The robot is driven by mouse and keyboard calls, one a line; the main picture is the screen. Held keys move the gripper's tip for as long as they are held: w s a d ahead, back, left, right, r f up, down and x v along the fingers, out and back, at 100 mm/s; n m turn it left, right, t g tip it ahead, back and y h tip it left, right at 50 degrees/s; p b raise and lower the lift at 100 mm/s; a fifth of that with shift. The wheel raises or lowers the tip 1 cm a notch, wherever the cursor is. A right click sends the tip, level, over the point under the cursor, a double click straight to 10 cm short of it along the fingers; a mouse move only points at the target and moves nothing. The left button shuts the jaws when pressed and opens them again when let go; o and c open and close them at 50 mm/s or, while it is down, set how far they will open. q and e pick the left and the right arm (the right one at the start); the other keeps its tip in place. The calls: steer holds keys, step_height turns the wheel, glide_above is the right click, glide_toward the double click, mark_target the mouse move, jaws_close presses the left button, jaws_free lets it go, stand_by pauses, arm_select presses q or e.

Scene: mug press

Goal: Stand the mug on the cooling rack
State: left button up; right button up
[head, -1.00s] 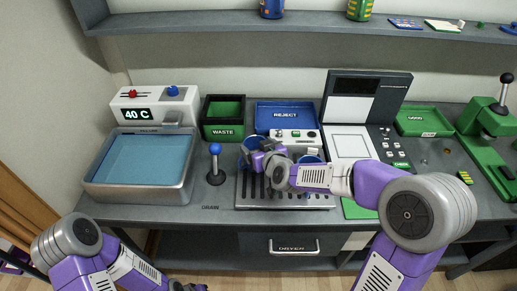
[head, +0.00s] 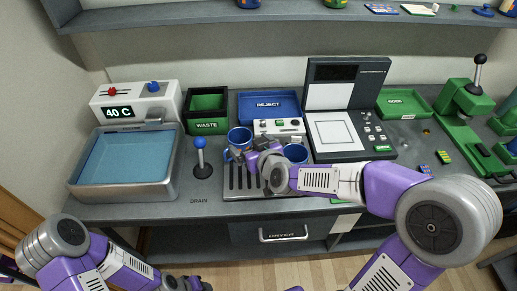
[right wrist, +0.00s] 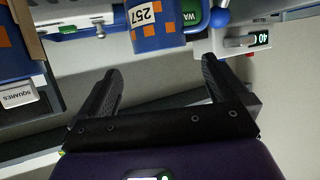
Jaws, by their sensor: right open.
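A blue mug (head: 239,137) stands upright at the back left of the slotted grey cooling rack (head: 236,182). In the right wrist view the mug (right wrist: 160,24) is blue with orange squares and a white 257 label, its handle to the right. My right gripper (head: 251,158) is close in front of the mug. In the right wrist view the gripper (right wrist: 162,72) is open, with the mug beyond its fingertips and nothing between them. A second blue mug (head: 297,152) is partly hidden behind my right wrist.
A blue-handled lever (head: 201,160) stands left of the rack, beside the water basin (head: 174,186). The WASTE bin (head: 207,126), REJECT tray (head: 268,92) and a white button box (head: 262,127) are behind. A scale-like station (head: 348,152) is on the right.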

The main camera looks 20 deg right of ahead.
steer(key=p+v, duration=0.1)
steer(key=v, duration=0.4)
steer(key=shift+s+r, duration=0.1)
steer(key=shift+s, duration=0.25)
